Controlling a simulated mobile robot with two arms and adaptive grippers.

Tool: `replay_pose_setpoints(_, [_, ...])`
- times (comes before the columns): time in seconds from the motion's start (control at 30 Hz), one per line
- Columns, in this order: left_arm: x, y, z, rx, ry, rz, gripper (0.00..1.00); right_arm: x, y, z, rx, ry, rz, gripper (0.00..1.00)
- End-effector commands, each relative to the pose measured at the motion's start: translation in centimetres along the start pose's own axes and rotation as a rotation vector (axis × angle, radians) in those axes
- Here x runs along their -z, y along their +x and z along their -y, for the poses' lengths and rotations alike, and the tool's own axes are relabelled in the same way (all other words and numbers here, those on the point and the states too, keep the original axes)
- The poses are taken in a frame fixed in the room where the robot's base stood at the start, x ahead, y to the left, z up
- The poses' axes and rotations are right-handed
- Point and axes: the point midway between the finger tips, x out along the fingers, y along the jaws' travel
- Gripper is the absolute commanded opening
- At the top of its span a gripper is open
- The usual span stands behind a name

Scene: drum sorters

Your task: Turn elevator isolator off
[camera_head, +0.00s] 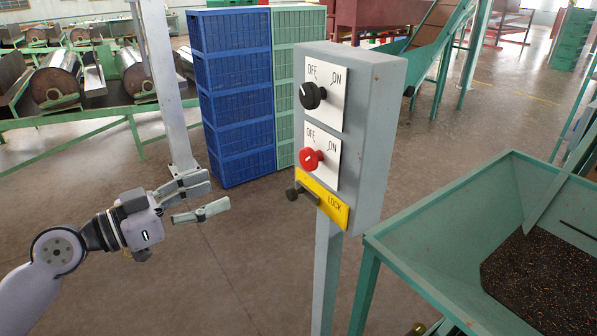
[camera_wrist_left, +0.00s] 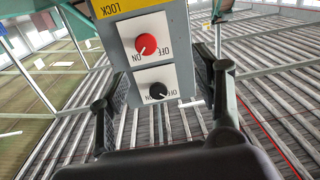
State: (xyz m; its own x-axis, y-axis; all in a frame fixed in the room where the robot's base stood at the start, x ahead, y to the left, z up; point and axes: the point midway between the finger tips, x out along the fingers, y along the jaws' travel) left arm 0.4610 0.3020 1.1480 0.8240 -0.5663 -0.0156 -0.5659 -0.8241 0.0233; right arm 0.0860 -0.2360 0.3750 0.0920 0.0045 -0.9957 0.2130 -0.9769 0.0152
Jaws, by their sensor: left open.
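A grey control box (camera_head: 374,130) on a post carries two OFF/ON switches. The upper one has a black knob (camera_head: 312,95), the lower one a red knob (camera_head: 311,159). A yellow LOCK plate (camera_head: 336,209) with a dark knob (camera_head: 293,192) is below. In the left wrist view the box appears upside down. There the red knob's (camera_wrist_left: 147,46) white mark points toward ON, and the black knob's (camera_wrist_left: 158,91) mark toward OFF. My left gripper (camera_head: 215,193) is open and empty, left of the box and apart from it. My right gripper is out of view.
A green hopper (camera_head: 430,262) with dark grain stands right of the box. Blue crates (camera_head: 232,90) and pale green crates (camera_head: 298,35) are stacked behind it. A grey post (camera_head: 165,90) stands behind my left gripper. Floor is clear at lower left.

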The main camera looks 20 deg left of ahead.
Motion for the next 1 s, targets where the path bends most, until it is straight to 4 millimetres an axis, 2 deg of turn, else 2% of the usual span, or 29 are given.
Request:
replay_pose_setpoints(0.03, [0.6, 0.0, -1.3, -0.032, 0.015, -0.006, 0.6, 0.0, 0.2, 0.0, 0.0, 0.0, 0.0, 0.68])
replay_pose_setpoints(0.17, [1.5, 0.2, -2.6, -0.065, 0.028, -0.014, 0.6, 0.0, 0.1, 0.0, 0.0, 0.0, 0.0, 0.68])
replay_pose_setpoints(0.77, [1.9, 6.0, -2.8, -0.061, 0.027, -0.015, 0.6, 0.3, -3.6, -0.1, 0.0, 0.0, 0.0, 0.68])
replay_pose_setpoints(1.0, [2.2, 8.8, -3.0, -0.061, 0.025, -0.019, 0.6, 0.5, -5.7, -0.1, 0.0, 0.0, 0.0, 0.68])
